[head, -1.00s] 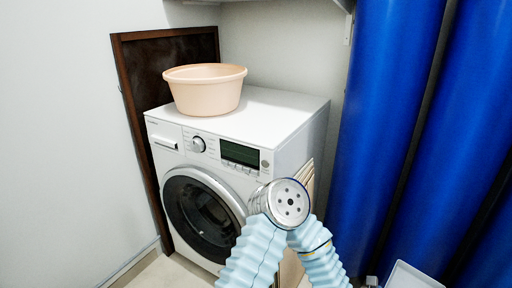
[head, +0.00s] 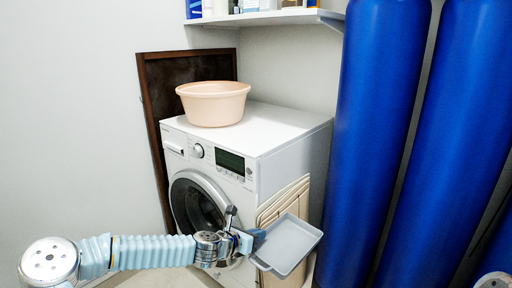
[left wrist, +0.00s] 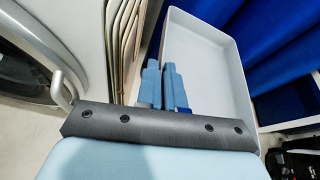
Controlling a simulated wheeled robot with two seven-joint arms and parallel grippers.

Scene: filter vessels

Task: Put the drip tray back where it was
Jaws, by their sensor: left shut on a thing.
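The drip tray (head: 290,245) is a shallow light-grey rectangular tray with a raised rim. In the head view it is held tilted in front of the right side of the washing machine. My left gripper (head: 258,240) is shut on the tray's left edge. In the left wrist view, the blue fingers (left wrist: 166,88) are close together at the near left wall of the tray (left wrist: 215,55), which stretches away from them. The tray hangs in the air, clear of the floor. My right gripper is not in view.
Tall blue vessels (head: 373,140) stand at the right. The washing machine (head: 270,150) carries a peach basin (head: 213,104). Beige folded panels (head: 285,205) lean at its side, close behind the tray. A shelf with bottles (head: 265,18) is on the wall above.

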